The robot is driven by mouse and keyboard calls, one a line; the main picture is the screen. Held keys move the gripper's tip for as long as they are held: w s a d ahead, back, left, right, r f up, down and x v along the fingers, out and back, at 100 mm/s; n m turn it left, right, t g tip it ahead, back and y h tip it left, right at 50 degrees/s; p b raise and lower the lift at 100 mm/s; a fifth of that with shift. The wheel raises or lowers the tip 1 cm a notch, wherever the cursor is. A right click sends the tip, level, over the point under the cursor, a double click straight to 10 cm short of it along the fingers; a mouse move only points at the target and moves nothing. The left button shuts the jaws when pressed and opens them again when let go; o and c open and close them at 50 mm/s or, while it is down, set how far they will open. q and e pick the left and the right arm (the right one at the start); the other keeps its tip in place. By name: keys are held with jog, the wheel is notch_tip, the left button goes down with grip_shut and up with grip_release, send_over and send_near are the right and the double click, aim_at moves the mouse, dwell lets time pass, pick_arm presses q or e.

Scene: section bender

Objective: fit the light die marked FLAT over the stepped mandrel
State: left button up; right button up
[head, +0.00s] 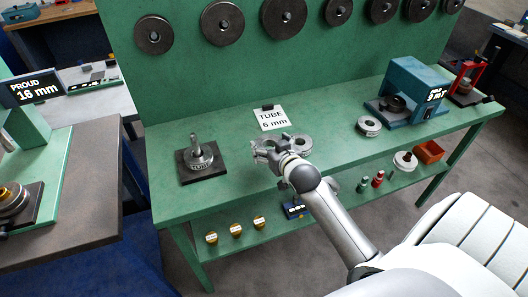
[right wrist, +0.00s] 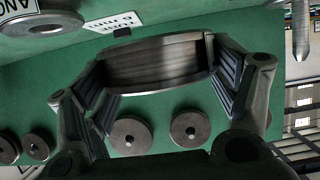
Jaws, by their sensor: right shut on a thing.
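My right gripper (head: 268,149) is shut on a grey metal die (head: 264,142), above the middle of the green bench. In the right wrist view the die (right wrist: 155,62) shows edge-on between the two fingers, and no marking on it can be read. The stepped mandrel (head: 196,142) stands upright on a dark square base, left of the gripper and apart from the held die. Its thin post (right wrist: 299,30) shows at the top right of the right wrist view. Small lettering at its foot is too blurred to read surely. My left gripper is out of view.
Bench top between mandrel and gripper is clear. Several discs hang on the green back panel (head: 190,60).

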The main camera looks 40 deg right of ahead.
jog(key=d+r+b+v, duration=0.1)
jog(key=d+b+v, duration=0.1)
jog(key=v, duration=0.7)
notch_tip(320, 180, up, 9)
jog(key=n+y+p, duration=0.6)
jog(key=y+p, duration=0.1)
jog(key=p, duration=0.1)
send_over(194, 135)
jog(key=shift+s+d, duration=0.1)
jog(key=shift+d, duration=0.05)
jog(key=shift+f+b, duration=1.5)
jog(key=shift+f, duration=1.4)
jog(key=shift+s+p, duration=0.1)
jog(key=shift+p, duration=0.65)
jog(key=shift+f+b, duration=1.65)
jog(key=shift+f, duration=0.9)
